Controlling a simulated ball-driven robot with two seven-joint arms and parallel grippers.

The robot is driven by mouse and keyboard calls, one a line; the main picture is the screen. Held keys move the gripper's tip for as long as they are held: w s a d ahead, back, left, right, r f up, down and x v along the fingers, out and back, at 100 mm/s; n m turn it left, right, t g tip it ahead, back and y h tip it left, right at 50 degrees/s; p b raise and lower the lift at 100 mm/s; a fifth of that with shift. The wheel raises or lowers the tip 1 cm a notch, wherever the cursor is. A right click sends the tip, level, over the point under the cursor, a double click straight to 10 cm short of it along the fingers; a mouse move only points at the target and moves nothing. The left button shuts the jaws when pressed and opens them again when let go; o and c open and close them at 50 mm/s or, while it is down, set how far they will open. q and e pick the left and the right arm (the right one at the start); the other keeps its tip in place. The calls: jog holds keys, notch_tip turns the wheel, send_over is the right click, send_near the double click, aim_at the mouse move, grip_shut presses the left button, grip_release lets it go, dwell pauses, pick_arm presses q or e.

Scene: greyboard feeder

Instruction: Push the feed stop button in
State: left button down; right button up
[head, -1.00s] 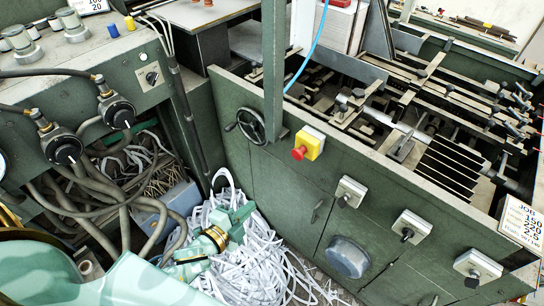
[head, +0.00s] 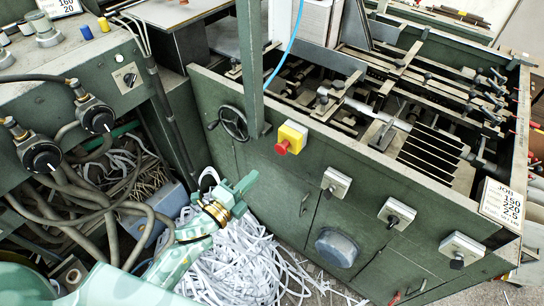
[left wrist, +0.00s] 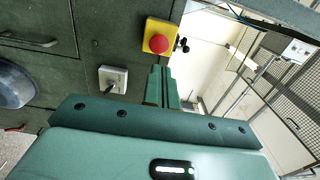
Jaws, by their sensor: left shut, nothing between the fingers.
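The feed stop button is a red mushroom head (head: 282,147) on a yellow box (head: 293,133), fixed to the front of the green machine (head: 250,165). In the left wrist view the red head (left wrist: 158,44) and yellow box (left wrist: 151,28) sit just beyond my fingertips. My left gripper (head: 252,178) is shut and empty, pointing up and right, below and left of the button in the head view. In the left wrist view its closed fingers (left wrist: 160,70) show a gap to the button. My right gripper is not in view.
A handwheel (head: 232,123) and a green upright post (head: 252,60) stand left of the button. Grey switch boxes (head: 336,183) line the panel to its right. A heap of white paper strips (head: 235,262) lies below my left arm. Hoses (head: 85,205) hang at left.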

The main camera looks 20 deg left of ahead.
aim_at(279, 151)
pick_arm(q)
jog(key=x, duration=0.9)
jog(key=shift+w+f, duration=0.1)
jog(key=shift+w, duration=0.05)
